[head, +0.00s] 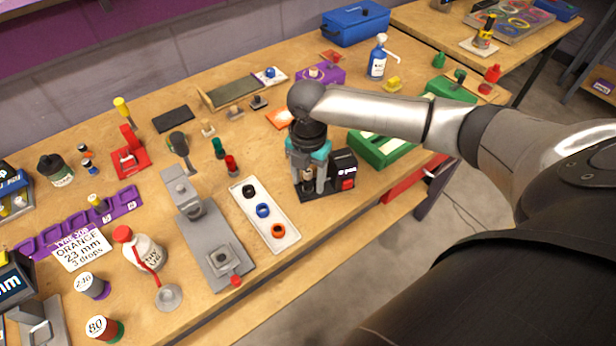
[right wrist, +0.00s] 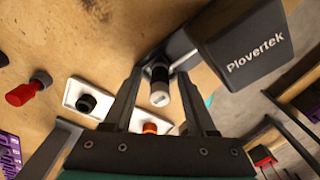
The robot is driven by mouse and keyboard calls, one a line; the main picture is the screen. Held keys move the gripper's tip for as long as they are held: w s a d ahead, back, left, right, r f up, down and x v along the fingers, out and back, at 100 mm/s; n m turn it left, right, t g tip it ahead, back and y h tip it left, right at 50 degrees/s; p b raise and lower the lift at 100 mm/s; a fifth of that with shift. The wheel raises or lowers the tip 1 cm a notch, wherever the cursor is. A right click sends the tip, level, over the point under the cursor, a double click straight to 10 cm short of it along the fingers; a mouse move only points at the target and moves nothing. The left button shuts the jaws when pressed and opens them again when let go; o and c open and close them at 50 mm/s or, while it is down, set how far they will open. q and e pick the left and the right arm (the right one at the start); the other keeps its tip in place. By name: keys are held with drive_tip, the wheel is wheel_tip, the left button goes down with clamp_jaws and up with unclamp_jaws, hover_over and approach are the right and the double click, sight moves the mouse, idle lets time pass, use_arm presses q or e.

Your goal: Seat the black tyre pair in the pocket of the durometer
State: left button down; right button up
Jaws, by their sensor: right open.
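The black tyre pair (head: 249,191) sits at the far end of a white tray (head: 284,242), before a blue and an orange pair; it also shows in the right wrist view (right wrist: 87,103). A grey stand (head: 180,187), which looks like the durometer, has a dark square pocket (head: 222,258) in its base and a red knob. My right gripper (head: 309,186) is open, pointing down at a black device with a display. In the right wrist view its fingers (right wrist: 160,78) stand either side of a small black and pale cylinder (right wrist: 159,88), apart from the tyres. My left gripper is not in view.
The black Plovertek device (head: 343,171) stands right of the tray. A red peg (head: 231,164) and a green peg (head: 218,148) stand behind the tray. A white bottle (head: 140,250) is left of the grey stand. The table's front edge runs close by the tray.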

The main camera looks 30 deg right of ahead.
sight(308, 172)
wheel_tip(308, 172, up, 12)
drive_tip(key=shift+r+p, duration=0.15)
drive_tip(key=shift+p, duration=1.1)
